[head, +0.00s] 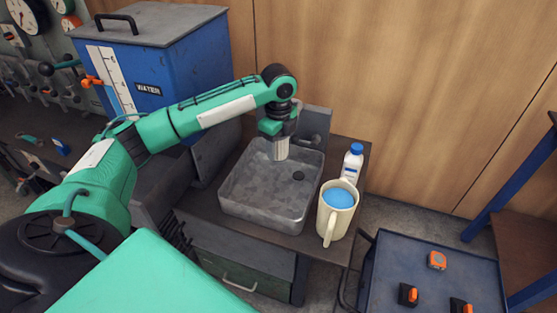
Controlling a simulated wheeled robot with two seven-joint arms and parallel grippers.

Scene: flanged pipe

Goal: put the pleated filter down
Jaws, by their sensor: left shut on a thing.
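The pleated filter (281,151) is a small pale grey, ribbed cylinder in the head view. My left gripper (279,136) comes down from above and is shut on its upper part. The filter hangs upright over the grey metal basin (235,199), near its back middle. I cannot tell whether its lower end touches the basin floor. My right gripper is not in view.
A cream jug (336,216) of blue liquid and a white bottle with a blue cap (352,163) stand right of the basin. A blue tray cart (400,250) with orange-topped items is lower right. A blue water tank (185,65) stands behind left. The basin's floor is mostly clear.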

